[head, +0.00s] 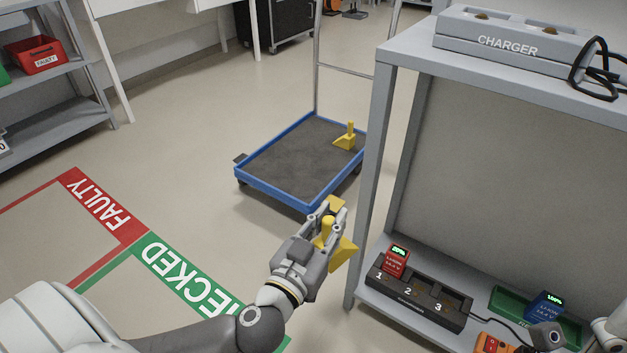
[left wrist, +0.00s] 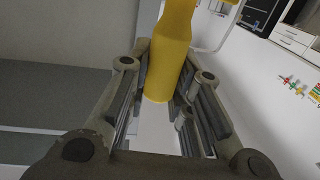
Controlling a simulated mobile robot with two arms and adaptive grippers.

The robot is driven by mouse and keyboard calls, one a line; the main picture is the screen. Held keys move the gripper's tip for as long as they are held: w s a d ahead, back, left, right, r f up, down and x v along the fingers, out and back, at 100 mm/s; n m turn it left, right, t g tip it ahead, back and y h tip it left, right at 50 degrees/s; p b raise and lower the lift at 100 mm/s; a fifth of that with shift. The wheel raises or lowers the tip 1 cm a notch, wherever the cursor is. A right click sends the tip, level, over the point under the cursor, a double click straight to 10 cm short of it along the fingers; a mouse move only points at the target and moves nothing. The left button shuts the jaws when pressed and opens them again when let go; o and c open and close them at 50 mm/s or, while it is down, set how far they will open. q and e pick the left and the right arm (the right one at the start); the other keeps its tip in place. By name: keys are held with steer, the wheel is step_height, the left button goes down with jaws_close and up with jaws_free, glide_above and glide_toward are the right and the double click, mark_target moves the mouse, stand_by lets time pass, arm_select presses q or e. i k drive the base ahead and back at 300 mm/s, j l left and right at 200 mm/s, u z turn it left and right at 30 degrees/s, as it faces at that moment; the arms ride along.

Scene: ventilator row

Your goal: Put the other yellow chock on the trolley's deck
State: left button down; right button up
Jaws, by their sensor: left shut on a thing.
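My left gripper (head: 331,216) is shut on a yellow chock (head: 343,254), holding it by its upright handle in front of the trolley's near corner. The handle also fills the gap between the fingers in the left wrist view (left wrist: 172,48). The blue-rimmed trolley (head: 270,193) has a dark, mostly bare deck (head: 285,160). Another yellow chock (head: 346,138) sits on the deck near its right side.
A grey shelf unit (head: 378,130) stands close to the right of the trolley and my left gripper. It bears a battery charger (head: 395,290) and a green tray (head: 505,300). The trolley's handle post (head: 317,60) rises at the back. Open floor lies left.

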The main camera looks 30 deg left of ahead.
mark_target(312, 132)
steer(key=i+j, duration=0.1)
steer(key=j, duration=0.35)
steer(key=i+j+z, duration=0.1)
steer(key=j, duration=0.35)
steer(key=i+j, duration=0.1)
steer(key=j, duration=0.3)
steer(key=i+j+z, duration=0.1)
steer(key=j, duration=0.3)
steer(key=i+j+z, duration=0.1)
steer(key=j, duration=0.3)
steer(key=i+j+z, duration=0.1)
steer(key=j, duration=0.3)
steer(key=i+j+z, duration=0.1)
steer(key=j, duration=0.3)
steer(key=i+j+z, duration=0.2)
steer(key=i+j, duration=0.5)
steer(key=i, duration=0.05)
